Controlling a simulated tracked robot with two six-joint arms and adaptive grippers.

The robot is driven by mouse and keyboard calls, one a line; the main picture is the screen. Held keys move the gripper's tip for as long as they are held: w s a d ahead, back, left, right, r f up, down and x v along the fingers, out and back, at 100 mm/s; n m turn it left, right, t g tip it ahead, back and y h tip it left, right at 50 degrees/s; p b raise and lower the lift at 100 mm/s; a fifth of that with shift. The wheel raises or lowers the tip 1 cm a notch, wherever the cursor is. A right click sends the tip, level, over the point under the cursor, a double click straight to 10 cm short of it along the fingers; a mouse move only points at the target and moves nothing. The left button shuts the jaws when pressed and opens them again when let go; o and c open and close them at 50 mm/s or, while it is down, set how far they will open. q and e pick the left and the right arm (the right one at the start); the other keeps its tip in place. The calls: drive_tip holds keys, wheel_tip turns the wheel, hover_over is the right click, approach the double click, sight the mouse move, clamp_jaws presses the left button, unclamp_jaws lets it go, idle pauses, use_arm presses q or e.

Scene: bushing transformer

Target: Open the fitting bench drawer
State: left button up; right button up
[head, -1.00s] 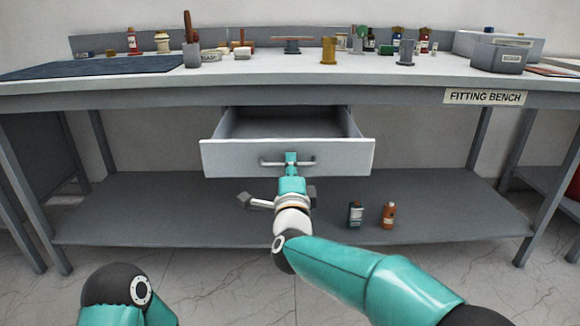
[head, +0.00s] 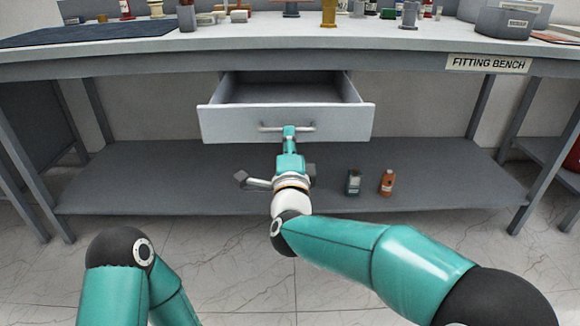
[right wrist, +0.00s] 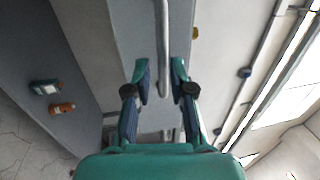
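The drawer (head: 230,122) under the fitting bench stands pulled out, with its empty-looking inside visible from above. Its bar handle (head: 308,128) is on the front panel. My right gripper (head: 289,132) is at the middle of this handle. In the right wrist view, the handle bar (right wrist: 162,30) runs between the fingers of my right gripper (right wrist: 161,76), which stand close on either side.
The fitting bench (head: 420,66) carries tools and containers along its back. A dark bottle (head: 354,183) and an orange bottle (head: 387,183) stand on the lower shelf (head: 440,185), right of my right gripper. The floor (head: 240,250) in front looks clear.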

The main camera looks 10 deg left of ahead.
drive_tip(key=v, duration=0.8)
drive_tip(key=shift+s+f, duration=0.2)
drive_tip(key=shift+s, duration=0.05)
